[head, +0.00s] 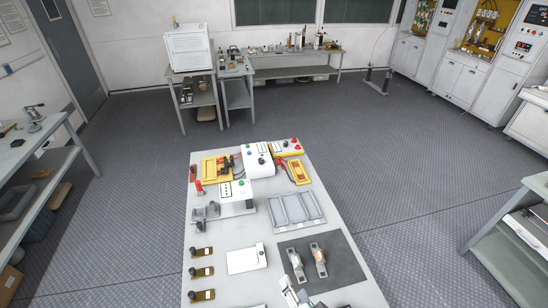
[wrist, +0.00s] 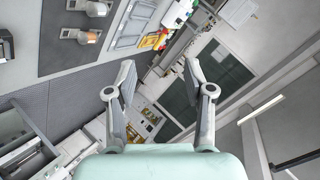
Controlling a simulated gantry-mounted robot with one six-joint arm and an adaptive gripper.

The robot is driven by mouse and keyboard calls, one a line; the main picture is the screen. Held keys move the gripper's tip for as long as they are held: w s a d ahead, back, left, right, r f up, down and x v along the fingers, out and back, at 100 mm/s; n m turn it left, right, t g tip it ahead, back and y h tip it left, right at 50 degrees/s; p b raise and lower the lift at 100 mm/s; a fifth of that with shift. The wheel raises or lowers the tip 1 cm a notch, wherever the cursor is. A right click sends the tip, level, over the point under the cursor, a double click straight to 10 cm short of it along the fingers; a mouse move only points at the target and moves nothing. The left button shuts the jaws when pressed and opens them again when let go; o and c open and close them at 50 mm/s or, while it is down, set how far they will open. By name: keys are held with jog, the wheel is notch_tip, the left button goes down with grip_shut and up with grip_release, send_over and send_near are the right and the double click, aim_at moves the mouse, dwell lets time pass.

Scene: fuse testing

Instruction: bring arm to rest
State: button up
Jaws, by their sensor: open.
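My gripper (wrist: 159,72) is open, with its two fingers spread apart and nothing between them. In the head view a part of my gripper (head: 290,293) shows at the bottom edge, over the near part of the workbench (head: 222,288). Two fuses lie side by side on a dark mat (head: 346,268), the left fuse (head: 297,265) and the right fuse (head: 319,260). In the wrist view the bench is tilted at the upper left, with one fuse (wrist: 97,9) and the other fuse (wrist: 83,36) apart from my fingers.
A grey compartment tray (head: 296,210), a white box (head: 246,258) and several small brown holders (head: 201,272) stand on the bench. Test devices with a yellow tray (head: 216,168) fill its far end. Side tables stand left and right. The floor around the bench is clear.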

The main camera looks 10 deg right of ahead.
jog(key=s+a+r+n, duration=0.2)
jog(key=a+r+n, duration=0.9)
jog(key=a, duration=0.2)
notch_tip(320, 180, up, 15)
jog(key=d+p, duration=0.1)
jog(key=p, duration=1.4)
jog(key=shift+w+d+f+t, duration=0.15)
jog(key=shift+d+f+t, duration=0.1)
jog(key=shift+t, duration=0.15)
